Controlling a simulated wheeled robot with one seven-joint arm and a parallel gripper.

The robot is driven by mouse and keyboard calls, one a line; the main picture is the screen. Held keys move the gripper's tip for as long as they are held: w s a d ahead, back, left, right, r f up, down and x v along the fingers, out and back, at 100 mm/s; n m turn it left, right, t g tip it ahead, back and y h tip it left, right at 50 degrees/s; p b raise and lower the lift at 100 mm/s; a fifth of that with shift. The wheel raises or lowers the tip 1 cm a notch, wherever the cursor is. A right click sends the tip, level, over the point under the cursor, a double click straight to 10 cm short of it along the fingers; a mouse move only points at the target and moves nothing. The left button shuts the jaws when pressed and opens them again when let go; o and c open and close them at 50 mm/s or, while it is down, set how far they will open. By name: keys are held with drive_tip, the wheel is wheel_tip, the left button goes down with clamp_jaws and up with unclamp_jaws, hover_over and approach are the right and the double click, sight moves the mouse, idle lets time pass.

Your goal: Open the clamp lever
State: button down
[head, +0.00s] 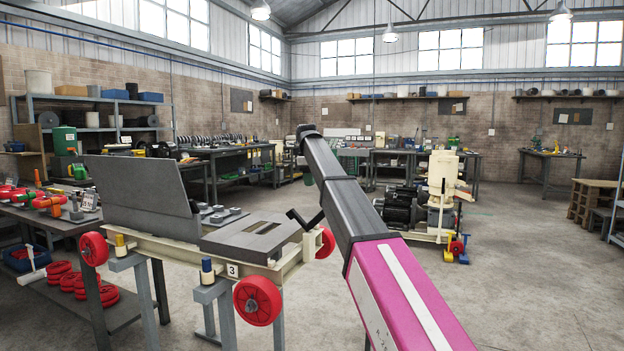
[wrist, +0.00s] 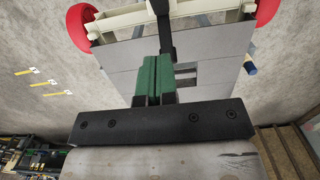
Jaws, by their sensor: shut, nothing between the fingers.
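A black cranked lever (head: 305,219), which I take for the clamp lever, sticks up at the right end of a cream-framed bench machine marked 3. In the wrist view a black bar (wrist: 163,30), probably this lever, comes down from the top edge and ends close to my fingertips. My gripper (wrist: 153,78) has green fingers pressed together with nothing between them. The wrist view does not make clear whether they touch the bar. In the head view my arm hides most of the gripper.
The machine has a raised grey plate (head: 143,195), a flat slotted grey plate (head: 252,237) and red wheels (head: 257,300). A table with red parts (head: 50,204) stands at the left. A motor unit (head: 405,208) stands behind my arm. The floor (head: 530,270) at the right is clear.

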drive_tip(key=f, duration=0.6)
drive_tip(key=shift+s+d+f, duration=0.2)
drive_tip(key=shift+d+f, duration=0.05)
drive_tip(key=shift+s+d+f, duration=0.3)
drive_tip(key=shift+d+f, duration=0.4)
drive_tip(key=shift+d, duration=0.15)
drive_tip(key=shift+s+d+f, duration=0.1)
drive_tip(key=shift+d+f, duration=0.25)
drive_tip(key=shift+f, duration=0.1)
drive_tip(key=shift+s+d+f+t+y, duration=0.2)
drive_tip(key=shift+d+y, duration=0.2)
drive_tip(key=shift+y, duration=0.15)
drive_tip(key=shift+s+d+f+t+y, duration=0.2)
drive_tip(key=shift+d+y, duration=0.15)
drive_tip(key=shift+y, duration=0.2)
drive_tip(key=shift+d+f, duration=0.25)
drive_tip(key=shift+d, duration=0.2)
